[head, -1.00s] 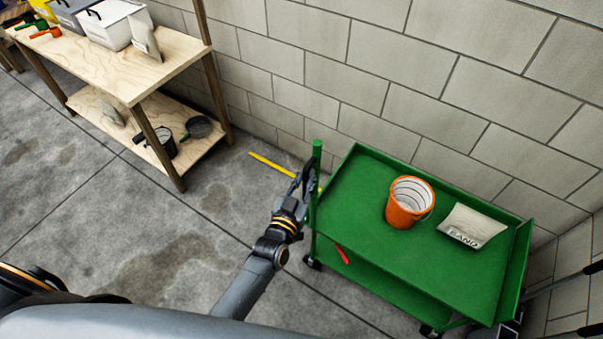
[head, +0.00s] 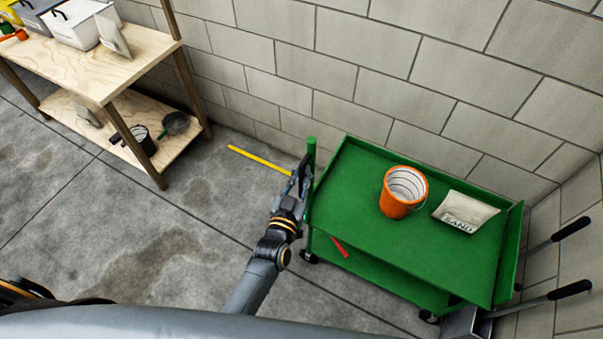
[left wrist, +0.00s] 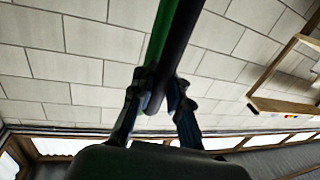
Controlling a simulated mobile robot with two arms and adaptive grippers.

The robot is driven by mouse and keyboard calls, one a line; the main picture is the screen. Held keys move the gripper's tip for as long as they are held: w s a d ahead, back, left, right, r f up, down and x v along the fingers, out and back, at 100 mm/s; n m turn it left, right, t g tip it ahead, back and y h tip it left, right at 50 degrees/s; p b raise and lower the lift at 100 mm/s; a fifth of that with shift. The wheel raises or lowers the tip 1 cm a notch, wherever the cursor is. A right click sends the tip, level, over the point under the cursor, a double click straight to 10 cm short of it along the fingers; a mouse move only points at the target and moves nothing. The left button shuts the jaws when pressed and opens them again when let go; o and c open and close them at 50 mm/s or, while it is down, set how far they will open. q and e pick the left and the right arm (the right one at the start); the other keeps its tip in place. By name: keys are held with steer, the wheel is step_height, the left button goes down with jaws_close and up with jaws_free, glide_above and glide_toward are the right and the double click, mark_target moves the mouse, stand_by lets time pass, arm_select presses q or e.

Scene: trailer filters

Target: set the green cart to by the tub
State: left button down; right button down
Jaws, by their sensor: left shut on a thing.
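The green cart (head: 400,255) stands on the floor by the block wall, to the right in the head view. An orange bucket (head: 398,200) and a white bag (head: 465,212) marked SAND rest on its top. I cannot tell which thing is the tub. My right gripper is not in view.
A wooden shelf (head: 120,75) with bins stands at upper left. A yellow strip (head: 258,160) lies on the floor left of the cart. Two black-gripped handles (head: 570,290) jut out close by the cart's right end.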

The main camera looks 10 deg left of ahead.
arm_select(q)
steer(key=shift+s+d+f, duration=0.1)
steer(key=shift+s+f, duration=0.15)
steer(key=shift+f, duration=0.15)
steer(key=c, duration=1.3)
jaws_free()
steer(key=shift+r, duration=0.35)
steer(key=s, duration=0.4)
steer(key=s+a, duration=0.1)
steer(key=s, duration=0.7)
steer(key=shift+a, duration=0.35)
